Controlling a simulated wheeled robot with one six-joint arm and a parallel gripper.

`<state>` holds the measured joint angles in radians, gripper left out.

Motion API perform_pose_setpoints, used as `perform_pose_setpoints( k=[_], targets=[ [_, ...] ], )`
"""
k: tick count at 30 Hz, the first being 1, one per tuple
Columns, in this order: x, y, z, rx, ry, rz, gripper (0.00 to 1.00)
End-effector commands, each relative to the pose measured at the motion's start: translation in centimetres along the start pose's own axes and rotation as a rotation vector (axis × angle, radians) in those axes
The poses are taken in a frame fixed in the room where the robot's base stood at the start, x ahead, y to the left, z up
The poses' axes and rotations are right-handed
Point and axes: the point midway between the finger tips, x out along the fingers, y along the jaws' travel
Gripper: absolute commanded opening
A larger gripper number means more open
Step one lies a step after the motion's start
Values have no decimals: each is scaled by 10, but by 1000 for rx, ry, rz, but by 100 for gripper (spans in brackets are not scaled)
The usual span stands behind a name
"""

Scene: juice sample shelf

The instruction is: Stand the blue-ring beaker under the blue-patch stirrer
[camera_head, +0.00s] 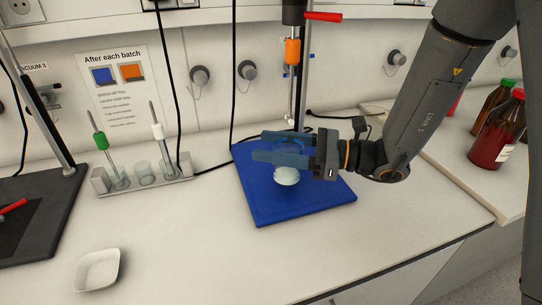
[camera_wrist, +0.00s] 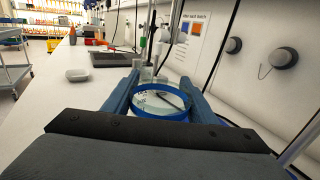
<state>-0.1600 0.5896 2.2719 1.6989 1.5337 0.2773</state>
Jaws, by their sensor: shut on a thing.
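The blue-ring beaker (camera_wrist: 160,104) is between the fingers of my gripper (camera_wrist: 158,80) in the wrist view. Its blue rim faces the camera, and a thin dark line crosses its pale inside. In the head view my gripper (camera_head: 264,146) reaches in from the right over a blue mat (camera_head: 271,208), shut on the beaker (camera_head: 286,177). Only the lower part of the beaker shows below the fingers; I cannot tell whether it touches the mat. A stirrer (camera_head: 292,52) with an orange sleeve hangs behind the gripper, with small blue marks near it.
A rack (camera_head: 150,184) with green- and white-handled tools and small glassware stands left of the mat. A white dish (camera_head: 98,269) lies at the front left, and a dark board (camera_head: 50,215) at the far left. Red-brown bottles (camera_head: 497,133) stand right.

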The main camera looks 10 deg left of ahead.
Motion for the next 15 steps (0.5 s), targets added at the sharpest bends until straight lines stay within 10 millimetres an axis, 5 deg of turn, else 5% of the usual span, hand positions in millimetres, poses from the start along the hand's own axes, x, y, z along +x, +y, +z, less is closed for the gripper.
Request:
perform_pose_setpoints(
  k=[15],
  targets=[
    [0, 0, -34, 0, -2, -1, 16]
  ],
)
